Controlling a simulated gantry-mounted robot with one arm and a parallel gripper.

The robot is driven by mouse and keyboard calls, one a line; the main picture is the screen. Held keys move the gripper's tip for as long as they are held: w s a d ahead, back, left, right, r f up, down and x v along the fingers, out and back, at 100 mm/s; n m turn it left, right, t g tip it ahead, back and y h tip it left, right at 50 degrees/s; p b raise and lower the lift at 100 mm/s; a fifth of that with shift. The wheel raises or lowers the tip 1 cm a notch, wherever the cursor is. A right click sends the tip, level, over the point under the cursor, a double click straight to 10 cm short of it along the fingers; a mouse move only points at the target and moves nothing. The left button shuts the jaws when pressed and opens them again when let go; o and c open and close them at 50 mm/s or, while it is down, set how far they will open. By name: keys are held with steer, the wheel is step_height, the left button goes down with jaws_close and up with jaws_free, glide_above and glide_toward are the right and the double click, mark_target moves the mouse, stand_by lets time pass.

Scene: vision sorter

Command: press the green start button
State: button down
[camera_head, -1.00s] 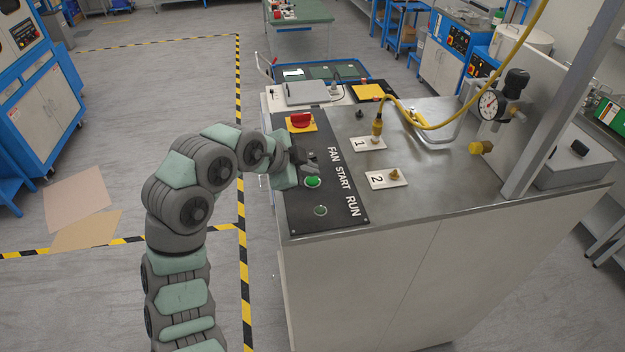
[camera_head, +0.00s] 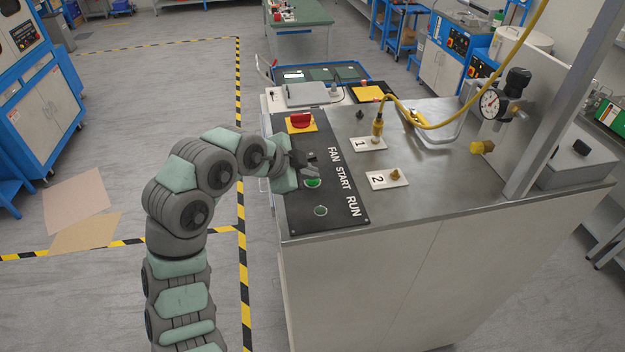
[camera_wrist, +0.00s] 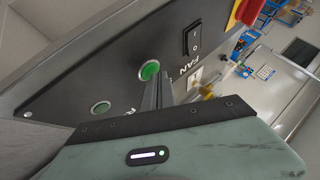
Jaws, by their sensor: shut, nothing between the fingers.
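The green start button (camera_head: 313,183) is round and sits on the dark control panel (camera_head: 345,217) beside the word START. It also shows in the wrist view (camera_wrist: 149,70), with a pale ring around it. My gripper (camera_head: 311,172) is shut and empty, its fingers just above the button in the head view. In the wrist view the closed fingertips (camera_wrist: 158,84) come up beside the button's lower right edge. I cannot tell whether they touch it. The button is mostly uncovered in the wrist view.
On the same panel are a dull green RUN button (camera_wrist: 100,107), a black FAN rocker switch (camera_wrist: 192,36) and a red knob on a yellow plate (camera_head: 300,121). A yellow cable (camera_head: 440,127) and plates marked 1 and 2 lie right of the panel on the metal bench top.

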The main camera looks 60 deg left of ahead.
mark_target(309, 182)
steer(key=shift+f, duration=0.15)
stand_by(0.4)
steer(key=shift+r, duration=0.8)
steer(key=shift+r, duration=0.15)
steer(key=shift+r, duration=2.4)
